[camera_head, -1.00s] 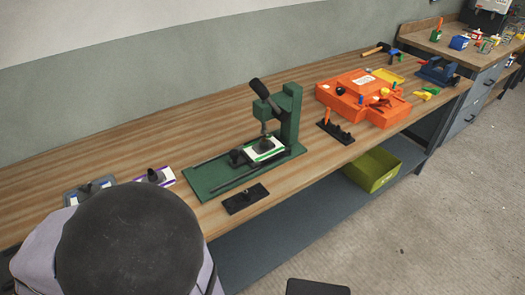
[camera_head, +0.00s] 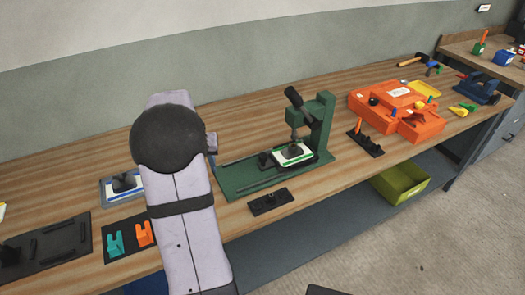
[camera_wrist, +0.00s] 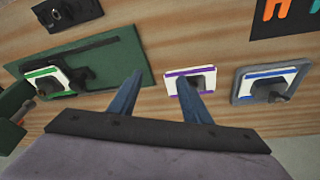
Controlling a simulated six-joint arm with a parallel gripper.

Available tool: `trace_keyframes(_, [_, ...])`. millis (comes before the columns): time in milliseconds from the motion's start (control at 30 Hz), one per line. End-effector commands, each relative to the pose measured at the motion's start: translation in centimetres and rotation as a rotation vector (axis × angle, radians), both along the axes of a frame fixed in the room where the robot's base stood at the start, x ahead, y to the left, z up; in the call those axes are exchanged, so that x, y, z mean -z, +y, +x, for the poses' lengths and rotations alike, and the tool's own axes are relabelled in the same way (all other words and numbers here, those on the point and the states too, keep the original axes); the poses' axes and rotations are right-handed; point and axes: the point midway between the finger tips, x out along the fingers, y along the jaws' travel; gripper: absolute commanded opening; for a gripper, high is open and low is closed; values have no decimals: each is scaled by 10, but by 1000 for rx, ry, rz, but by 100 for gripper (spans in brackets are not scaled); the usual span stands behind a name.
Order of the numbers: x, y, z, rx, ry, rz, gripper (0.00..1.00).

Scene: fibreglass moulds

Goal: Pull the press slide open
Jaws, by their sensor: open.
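The green press (camera_head: 325,125) stands on the workbench, with its dark lever raised and its long base reaching left. Its slide (camera_head: 292,155), a white and green plate with a dark block on it, sits under the press head at the right end of the base. In the wrist view the slide (camera_wrist: 42,82) shows at the left, on the green base (camera_wrist: 105,65). My gripper (camera_wrist: 160,98) is open and empty, its two blue fingers apart, to one side of the slide. In the head view my arm hides most of it.
A purple-edged plate (camera_wrist: 188,72) lies just beyond my right finger, and a blue-edged plate (camera_wrist: 270,84) farther right. A small black plate (camera_head: 270,201) lies in front of the press. An orange case (camera_head: 395,105) and a black rack (camera_head: 365,141) stand right of it.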

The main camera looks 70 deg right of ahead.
Motion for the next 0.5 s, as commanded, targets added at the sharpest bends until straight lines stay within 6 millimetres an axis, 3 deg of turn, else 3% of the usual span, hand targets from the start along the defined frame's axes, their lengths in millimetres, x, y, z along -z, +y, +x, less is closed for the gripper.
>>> trace_keyframes(33, [-3, -33, -25, 85, -7, -15, 44])
trace_keyframes(100, [-6, -68, -53, 177, -18, -38, 44])
trace_keyframes(200, [-8, -104, -90, 282, -30, -64, 44])
trace_keyframes(333, [-10, -132, -124, 366, -37, -87, 44])
trace_keyframes(500, [-11, -143, -141, 406, -40, -98, 44])
